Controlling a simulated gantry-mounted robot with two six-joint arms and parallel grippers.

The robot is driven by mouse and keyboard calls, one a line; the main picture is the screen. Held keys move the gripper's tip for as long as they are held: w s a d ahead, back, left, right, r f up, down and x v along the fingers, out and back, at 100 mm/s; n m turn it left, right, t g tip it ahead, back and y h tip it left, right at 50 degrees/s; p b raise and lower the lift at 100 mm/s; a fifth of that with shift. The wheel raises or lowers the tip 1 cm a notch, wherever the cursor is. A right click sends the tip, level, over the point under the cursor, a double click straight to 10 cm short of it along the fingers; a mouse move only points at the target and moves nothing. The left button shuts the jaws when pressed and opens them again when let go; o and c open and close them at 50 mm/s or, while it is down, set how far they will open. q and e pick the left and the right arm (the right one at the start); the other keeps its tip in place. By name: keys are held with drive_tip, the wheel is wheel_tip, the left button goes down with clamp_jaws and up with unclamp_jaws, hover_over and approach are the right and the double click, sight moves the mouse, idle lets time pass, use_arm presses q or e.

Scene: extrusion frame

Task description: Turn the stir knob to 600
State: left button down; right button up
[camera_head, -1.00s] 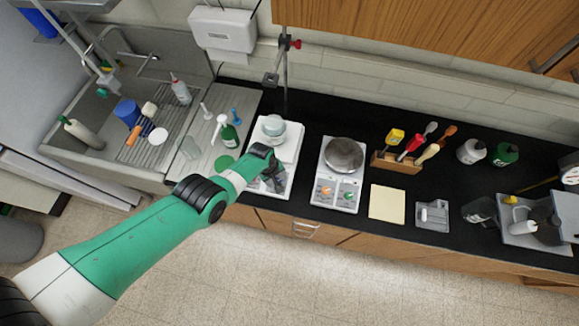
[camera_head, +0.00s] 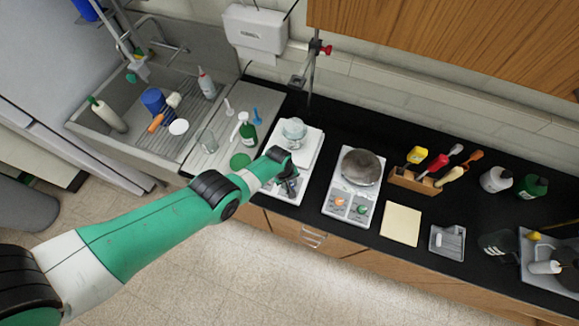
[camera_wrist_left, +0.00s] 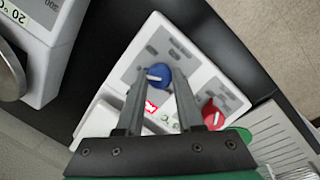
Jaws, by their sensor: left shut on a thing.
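A white stirrer plate (camera_head: 312,142) with a slanted control face stands on the black counter, and a glass vessel (camera_head: 294,129) sits on it. The left wrist view shows its control face (camera_wrist_left: 185,48) with a blue knob (camera_wrist_left: 158,74) and a red knob (camera_wrist_left: 213,113). Each knob has a white pointer mark. My left gripper (camera_wrist_left: 157,84) is shut on the blue knob, one finger on each side. The red knob is just outside the right finger. In the head view my left gripper (camera_head: 289,186) hides most of the control face. I cannot read the dial numbers.
A second plate device (camera_head: 340,207) with a round grey top and orange and green knobs stands close on the right. A green disc (camera_head: 240,160) and bottles are on the left by the sink (camera_head: 140,135). A tool block (camera_head: 412,183) is further right.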

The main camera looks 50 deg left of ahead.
use_arm(q)
drive_tip(key=shift+m, duration=0.5)
drive_tip(key=m+g+b, duration=0.1)
drive_tip(key=m, duration=0.4)
drive_tip(key=shift+w+y+b, duration=0.1)
drive_tip(key=shift+y+b, duration=0.2)
drive_tip(key=shift+b, duration=0.1)
drive_tip(key=m, duration=0.5)
drive_tip(key=shift+d+m+y+b, duration=0.15)
drive_tip(key=shift+m+y+b, duration=0.15)
drive_tip(key=shift+m+b, duration=0.1)
drive_tip(key=m+y, duration=0.1)
drive_tip(key=m, duration=0.4)
drive_tip(key=shift+d, duration=0.1)
drive_tip(key=m+p, duration=0.1)
drive_tip(key=m, duration=0.5)
drive_tip(key=shift+m+y, duration=0.3)
drive_tip(key=shift+y, duration=0.1)
drive_tip(key=c, duration=0.5)
unclamp_jaws()
drive_tip(key=shift+c, duration=0.2)
